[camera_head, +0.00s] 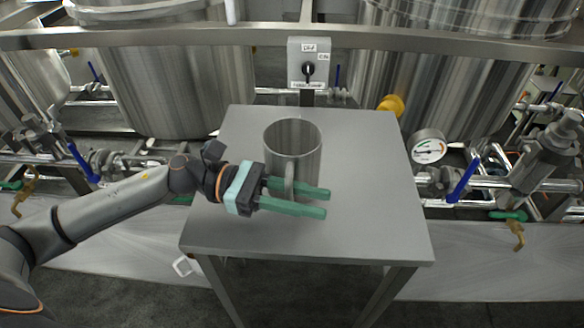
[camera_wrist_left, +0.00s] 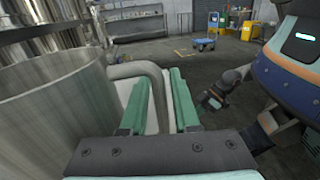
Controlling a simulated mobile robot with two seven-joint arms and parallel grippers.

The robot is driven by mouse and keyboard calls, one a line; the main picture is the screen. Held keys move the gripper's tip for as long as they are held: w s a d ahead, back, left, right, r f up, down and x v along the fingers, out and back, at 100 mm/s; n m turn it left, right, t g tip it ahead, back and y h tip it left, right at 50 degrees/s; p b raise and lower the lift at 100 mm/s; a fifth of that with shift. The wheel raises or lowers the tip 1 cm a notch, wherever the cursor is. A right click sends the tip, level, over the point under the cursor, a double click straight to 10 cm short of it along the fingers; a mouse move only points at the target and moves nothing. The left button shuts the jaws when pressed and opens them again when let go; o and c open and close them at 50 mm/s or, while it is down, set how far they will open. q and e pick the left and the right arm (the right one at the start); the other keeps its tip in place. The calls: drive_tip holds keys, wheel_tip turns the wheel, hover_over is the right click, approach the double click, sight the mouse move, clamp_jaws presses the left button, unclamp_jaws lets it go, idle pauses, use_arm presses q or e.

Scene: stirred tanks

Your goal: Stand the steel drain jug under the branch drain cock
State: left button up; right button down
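The steel drain jug (camera_head: 292,145) stands upright on a grey table, its open top facing up and its handle (camera_head: 290,178) toward me. My left gripper (camera_head: 326,203) is open, its two green fingers reaching past the handle. In the left wrist view the jug (camera_wrist_left: 55,110) fills the left side, and its bent handle (camera_wrist_left: 150,70) passes between the spread fingers (camera_wrist_left: 158,78), with a gap visible. Brass cocks with green levers show low at the right (camera_head: 516,234) and far left (camera_head: 24,192); I cannot tell which is the branch drain cock. My right gripper is not seen.
The grey table (camera_head: 385,205) is otherwise clear. Behind it stand large steel tanks (camera_head: 170,80), a rail, and a switch box (camera_head: 308,62). Pipes with blue-handled valves (camera_head: 462,182) and a gauge (camera_head: 428,147) flank the table. A blue cart (camera_wrist_left: 205,44) stands on open floor.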

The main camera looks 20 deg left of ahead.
use_arm(q)
clamp_jaws()
idle(1.3)
